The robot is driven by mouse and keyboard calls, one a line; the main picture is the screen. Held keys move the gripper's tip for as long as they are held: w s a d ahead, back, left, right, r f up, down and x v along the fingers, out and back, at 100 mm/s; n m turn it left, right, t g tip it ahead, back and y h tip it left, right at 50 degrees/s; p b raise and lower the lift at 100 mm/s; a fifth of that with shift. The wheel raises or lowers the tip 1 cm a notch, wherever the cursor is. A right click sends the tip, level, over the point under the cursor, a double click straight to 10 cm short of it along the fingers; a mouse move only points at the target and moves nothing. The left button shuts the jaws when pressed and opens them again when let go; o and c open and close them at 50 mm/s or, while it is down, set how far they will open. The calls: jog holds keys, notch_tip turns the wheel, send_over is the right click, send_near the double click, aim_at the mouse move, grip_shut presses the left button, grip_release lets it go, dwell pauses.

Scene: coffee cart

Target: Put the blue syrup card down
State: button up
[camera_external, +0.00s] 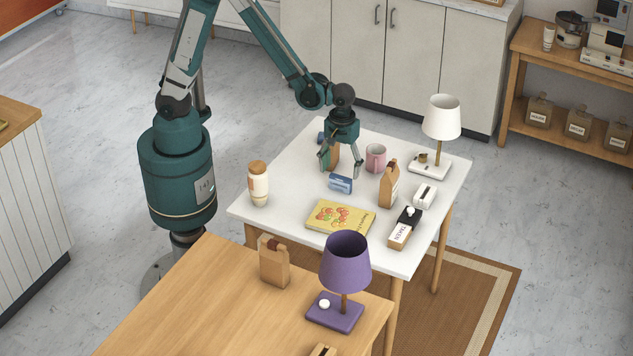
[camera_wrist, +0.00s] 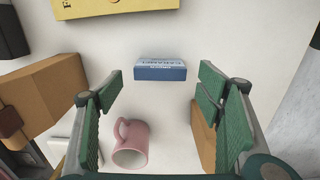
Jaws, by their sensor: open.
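The blue syrup card (camera_external: 340,184) is a small blue and white block with lettering. It rests on the white table (camera_external: 285,205). In the wrist view the card (camera_wrist: 160,70) lies beyond my fingertips, centred between them and apart from both. My gripper (camera_external: 340,171) is open above the table, just behind the card in the external view. In the wrist view its green finger pads (camera_wrist: 165,88) are spread wide with nothing held between them.
A pink mug (camera_external: 376,157) stands right of my gripper, a brown bag (camera_external: 390,184) further right. Another brown item (camera_wrist: 203,135) is close to one finger. A yellow book (camera_external: 341,217) lies in front. A white lamp (camera_external: 441,118) and a jar (camera_external: 258,184) stand near the edges.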

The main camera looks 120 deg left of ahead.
notch_tip(320, 180, up, 7)
jog(key=p, duration=0.1)
jog(key=shift+f, duration=0.15)
dwell(0.8)
notch_tip(320, 180, up, 13)
jog(key=m+t, duration=0.3)
jog(key=m, duration=0.5)
send_over(339, 178)
jog(key=s+d, duration=0.7)
jog(key=s+d+r+m+t, duration=0.2)
jog(key=s+d+r+m, duration=0.1)
jog(key=s+d+m, duration=0.1)
jog(key=s+d+r+m+t, duration=0.2)
jog(key=s+d+r+m, duration=0.1)
jog(key=s+m, duration=0.3)
jog(key=shift+s+d+r, duration=0.35)
jog(key=shift+s+d, duration=0.25)
jog(key=shift+s, duration=0.35)
